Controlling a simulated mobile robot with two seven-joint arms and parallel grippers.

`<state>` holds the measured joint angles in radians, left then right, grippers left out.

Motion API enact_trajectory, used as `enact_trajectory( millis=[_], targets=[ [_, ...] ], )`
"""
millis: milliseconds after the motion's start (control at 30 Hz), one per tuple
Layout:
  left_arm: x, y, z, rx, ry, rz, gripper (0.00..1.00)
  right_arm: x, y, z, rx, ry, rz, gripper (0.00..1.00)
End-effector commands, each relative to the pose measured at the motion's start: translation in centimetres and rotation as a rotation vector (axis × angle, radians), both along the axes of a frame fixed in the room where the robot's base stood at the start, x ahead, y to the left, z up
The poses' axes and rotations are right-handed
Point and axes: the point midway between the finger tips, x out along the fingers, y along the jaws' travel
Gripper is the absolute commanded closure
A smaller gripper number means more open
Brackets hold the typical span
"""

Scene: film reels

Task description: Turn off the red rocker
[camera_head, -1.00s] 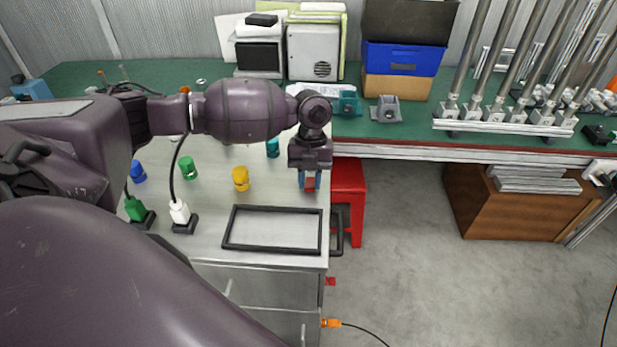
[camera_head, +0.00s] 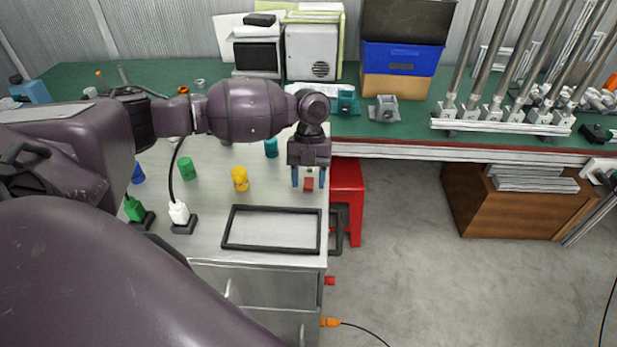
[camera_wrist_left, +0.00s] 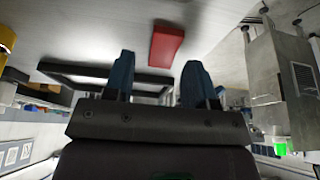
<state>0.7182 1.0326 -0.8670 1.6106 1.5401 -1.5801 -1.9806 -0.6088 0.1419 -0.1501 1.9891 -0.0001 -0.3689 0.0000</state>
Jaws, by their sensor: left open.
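A small red rocker-like block (camera_head: 308,185) is near the right edge of the grey cabinet top (camera_head: 210,215). In the left wrist view it is a plain red rectangular block (camera_wrist_left: 166,43). Which way it is tipped I cannot tell. My left gripper (camera_head: 308,180) points down over it, with its blue fingers spread apart on either side in the head view. In the left wrist view the open fingers (camera_wrist_left: 159,62) are empty, and the red block shows beyond the gap between them. Contact cannot be made out. My right gripper is not in view.
A black rectangular frame (camera_head: 228,230) lies in front of the gripper. A yellow cylinder (camera_head: 240,179), a green one (camera_head: 186,169) and a white plug (camera_head: 178,212) stand to the left. A red stool (camera_head: 351,197) is right of the cabinet.

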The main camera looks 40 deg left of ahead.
Motion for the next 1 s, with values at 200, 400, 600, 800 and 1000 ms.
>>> enact_trajectory(
  millis=[200, 400, 600, 800, 1000],
  targets=[
    [0.7, 0.4, 2.0, 0.000, -0.004, 0.001, 0.49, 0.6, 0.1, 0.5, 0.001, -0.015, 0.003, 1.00],
    [1.8, 1.1, 5.4, -0.001, -0.003, 0.001, 0.49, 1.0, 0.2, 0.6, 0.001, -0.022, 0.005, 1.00],
    [2.7, 1.7, 8.4, 0.000, -0.001, 0.000, 0.49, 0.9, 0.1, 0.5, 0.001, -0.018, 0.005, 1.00],
    [3.2, 2.0, 9.9, 0.001, -0.001, 0.000, 0.49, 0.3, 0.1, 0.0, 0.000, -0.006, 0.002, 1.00],
    [3.3, 2.0, 10.1, 0.000, 0.000, 0.000, 0.49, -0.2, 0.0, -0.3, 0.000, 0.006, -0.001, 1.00]
  ],
)
